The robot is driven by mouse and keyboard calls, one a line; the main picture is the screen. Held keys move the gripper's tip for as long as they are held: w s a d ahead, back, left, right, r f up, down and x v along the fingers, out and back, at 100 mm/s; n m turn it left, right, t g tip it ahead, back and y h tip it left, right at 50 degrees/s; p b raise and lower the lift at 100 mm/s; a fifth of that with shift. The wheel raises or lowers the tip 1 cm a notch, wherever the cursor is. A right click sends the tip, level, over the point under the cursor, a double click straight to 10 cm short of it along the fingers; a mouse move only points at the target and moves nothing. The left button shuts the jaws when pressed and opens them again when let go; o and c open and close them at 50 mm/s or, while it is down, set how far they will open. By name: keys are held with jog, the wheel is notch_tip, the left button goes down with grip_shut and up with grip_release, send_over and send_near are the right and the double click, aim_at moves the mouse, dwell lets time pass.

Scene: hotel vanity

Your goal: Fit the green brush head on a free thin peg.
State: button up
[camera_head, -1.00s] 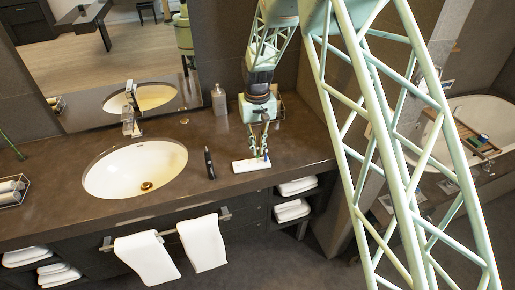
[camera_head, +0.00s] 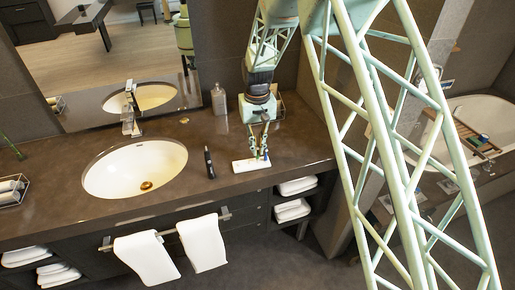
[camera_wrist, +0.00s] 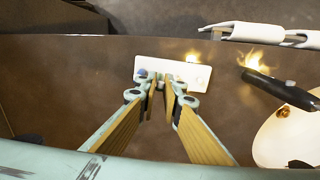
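A white plate (camera_head: 238,166) lies on the counter right of the basin. It also shows in the wrist view (camera_wrist: 180,70), with a small blue piece (camera_wrist: 142,72) at its left end and small pale round features on its right part. My gripper (camera_head: 259,155) points down at the plate's right part. In the wrist view its fingertips (camera_wrist: 160,86) are close together over the left half of the plate, with a narrow gap between them. I cannot make out the green brush head; the fingertips hide that spot, and whether anything is between them is unclear.
A dark upright handle (camera_head: 209,162) stands left of the plate, near the basin (camera_head: 120,170).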

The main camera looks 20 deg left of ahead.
jog(key=shift+f+b, duration=0.5)
jog(key=shift+f, duration=0.45)
dwell(0.6)
jog(key=o, duration=0.7)
jog(key=shift+c, duration=0.2)
jog(key=shift+r, duration=0.1)
jog(key=shift+r, duration=5.95)
